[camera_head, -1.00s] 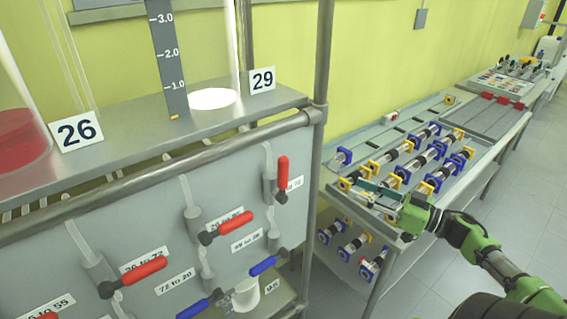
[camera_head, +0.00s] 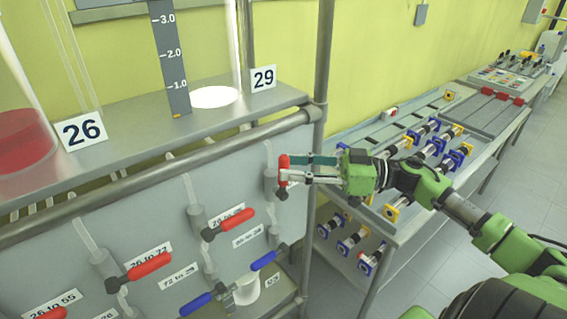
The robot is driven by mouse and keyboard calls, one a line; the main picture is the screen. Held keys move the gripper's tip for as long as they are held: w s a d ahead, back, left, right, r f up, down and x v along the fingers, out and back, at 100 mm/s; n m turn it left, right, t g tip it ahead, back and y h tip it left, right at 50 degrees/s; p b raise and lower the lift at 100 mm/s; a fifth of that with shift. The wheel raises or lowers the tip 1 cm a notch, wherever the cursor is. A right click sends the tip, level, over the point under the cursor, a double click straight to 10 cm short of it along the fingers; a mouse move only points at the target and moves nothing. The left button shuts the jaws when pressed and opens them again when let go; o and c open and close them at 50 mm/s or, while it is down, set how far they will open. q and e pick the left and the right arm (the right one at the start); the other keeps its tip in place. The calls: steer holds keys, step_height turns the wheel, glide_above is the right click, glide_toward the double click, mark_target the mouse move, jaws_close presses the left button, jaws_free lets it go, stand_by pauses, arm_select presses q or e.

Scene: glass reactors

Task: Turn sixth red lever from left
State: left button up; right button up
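The rightmost visible red lever (camera_head: 284,165) stands upright on its valve at the right end of the panel. My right gripper (camera_head: 285,170) is at this lever, its two fingers pointing left and spread apart. The fingertips overlap the lever in the picture; I cannot tell whether they touch it. Further left, red levers lie tilted up to the right: one in the middle (camera_head: 236,219), one lower left (camera_head: 150,265), and one cut off by the bottom edge (camera_head: 50,314). My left gripper is not in view.
A metal post (camera_head: 322,90) stands just right of the upright lever. A shelf carries glass vessels and a "29" sign (camera_head: 263,79). A bench (camera_head: 400,225) with colored fittings stands right.

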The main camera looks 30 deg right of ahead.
steer(key=shift+x, duration=1.25)
jaws_close()
steer(key=shift+d, duration=0.15)
steer(key=d+f+m+t+h+b, duration=0.2)
steer(key=d+f+m+t+h, duration=0.2)
steer(key=m, duration=0.9)
steer(key=d+f+m+t+h+b, duration=0.3)
steer(key=m+t+h, duration=0.3)
steer(key=m+t, duration=0.5)
steer(key=shift+w+d+f+m+h, duration=0.35)
steer(key=shift+f+m, duration=0.35)
steer(key=shift+m, duration=0.3)
